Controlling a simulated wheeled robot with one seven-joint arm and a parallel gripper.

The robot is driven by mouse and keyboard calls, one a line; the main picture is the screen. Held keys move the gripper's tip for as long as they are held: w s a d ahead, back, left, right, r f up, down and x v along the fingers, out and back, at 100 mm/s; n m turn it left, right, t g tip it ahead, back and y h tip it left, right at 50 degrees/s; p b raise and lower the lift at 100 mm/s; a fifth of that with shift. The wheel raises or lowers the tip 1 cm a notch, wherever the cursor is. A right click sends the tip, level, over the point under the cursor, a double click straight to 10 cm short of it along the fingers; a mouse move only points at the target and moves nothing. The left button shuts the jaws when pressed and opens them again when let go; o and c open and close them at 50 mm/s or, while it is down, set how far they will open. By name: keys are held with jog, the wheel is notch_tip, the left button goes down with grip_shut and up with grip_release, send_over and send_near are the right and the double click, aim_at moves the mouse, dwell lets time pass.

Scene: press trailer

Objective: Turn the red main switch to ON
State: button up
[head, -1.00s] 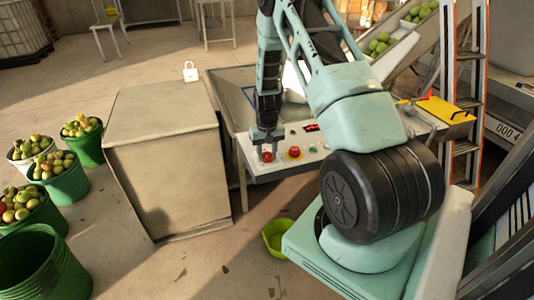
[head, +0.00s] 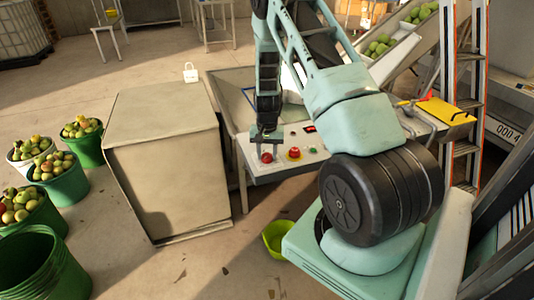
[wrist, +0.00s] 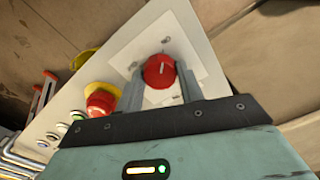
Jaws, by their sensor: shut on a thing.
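The red main switch (wrist: 158,71) is a round red knob with a white pointer line, on a pale square plate. In the wrist view its line stands nearly upright; the ON and OFF marks cannot be read. My gripper (wrist: 160,80) has one finger on each side of the knob and is shut on it. In the head view the red switch (head: 267,157) shows at the left end of the sloping control panel (head: 262,172), just under my gripper (head: 266,147), which points down.
A red mushroom button on a yellow base (head: 294,153) sits right of the switch, with small buttons beyond. A large beige cabinet (head: 165,150) stands left of the panel. A green bowl (head: 277,238) lies on the floor. Apple buckets (head: 60,175) stand far left.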

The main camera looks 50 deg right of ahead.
aim_at(267, 156)
jog(key=o, duration=1)
jog(key=shift+r, duration=0.1)
notch_tip(267, 156, up, 17)
jog(key=shift+r+b, duration=0.15)
jog(key=shift+b, duration=0.55)
